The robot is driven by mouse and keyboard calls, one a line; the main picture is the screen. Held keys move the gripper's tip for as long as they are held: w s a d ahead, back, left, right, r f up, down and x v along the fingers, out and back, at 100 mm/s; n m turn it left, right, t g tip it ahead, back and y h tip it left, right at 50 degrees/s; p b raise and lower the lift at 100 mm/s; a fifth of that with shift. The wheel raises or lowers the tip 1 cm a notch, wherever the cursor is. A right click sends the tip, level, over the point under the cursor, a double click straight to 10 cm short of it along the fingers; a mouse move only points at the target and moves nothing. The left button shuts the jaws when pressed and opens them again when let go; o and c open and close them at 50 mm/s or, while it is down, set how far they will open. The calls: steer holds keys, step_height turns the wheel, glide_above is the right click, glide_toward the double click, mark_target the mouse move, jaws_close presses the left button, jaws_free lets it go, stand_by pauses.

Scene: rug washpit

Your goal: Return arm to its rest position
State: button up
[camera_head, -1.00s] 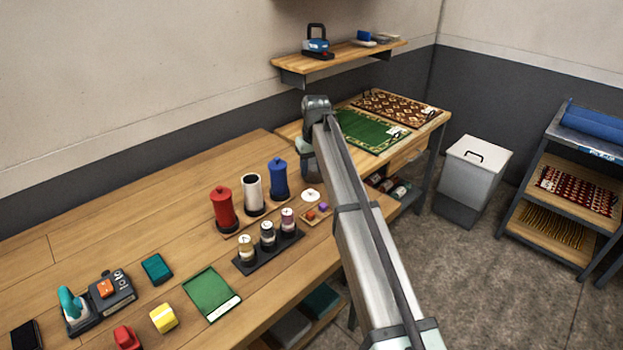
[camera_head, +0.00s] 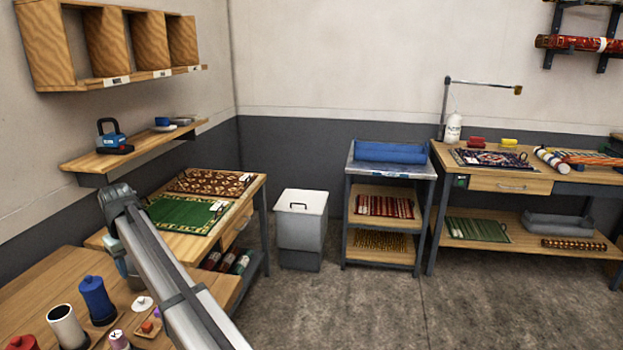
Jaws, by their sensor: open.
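My arm (camera_head: 170,268) reaches from the bottom edge up and left over the wooden workbench (camera_head: 40,285). It bends at a grey joint (camera_head: 117,197) beside the green rug (camera_head: 180,214). Beyond the joint, a short piece of the arm points down behind the long link. My gripper's fingers do not show; they are hidden behind the arm. A blue canister (camera_head: 97,298), a white cup (camera_head: 67,326) and a white-lidded small pot (camera_head: 142,304) stand on the bench to the left of the arm.
A brown patterned rug (camera_head: 212,183) lies behind the green one. A wall shelf (camera_head: 135,150) holds a blue-black device (camera_head: 112,137). A white bin (camera_head: 302,228), a shelf cart (camera_head: 389,210) and another bench (camera_head: 510,184) stand right. The floor (camera_head: 350,305) in front is clear.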

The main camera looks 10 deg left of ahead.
steer(key=w+d+f+m+y, duration=0.1)
steer(key=w+d+f+y, duration=0.25)
steer(key=w+d, duration=1.55)
steer(key=s+d+f+m+g+h, duration=0.2)
steer(key=d+f+m, duration=0.2)
steer(key=d+f, duration=1.9)
steer(key=s+d+f+m+g+h, duration=0.1)
steer(key=s+d+f+m, duration=0.1)
steer(key=s+d+f, duration=0.85)
steer(key=s+d+f+m+g+h, duration=0.1)
steer(key=s+d+f+m, duration=0.2)
steer(key=s+d+f, duration=0.7)
steer(key=s+d+f+m+g, duration=0.1)
steer(key=s+d+f, duration=0.2)
steer(key=s, duration=0.6)
steer(key=s+d+f+m+g, duration=0.1)
steer(key=s+d+f, duration=0.2)
steer(key=s+d, duration=0.3)
steer(key=s+d+f+m+g, duration=0.1)
steer(key=s+d+f, duration=0.2)
steer(key=s, duration=0.9)
steer(key=d, duration=0.2)
steer(key=shift+s+d+f+m+h, duration=0.3)
steer(key=shift+f+h, duration=0.05)
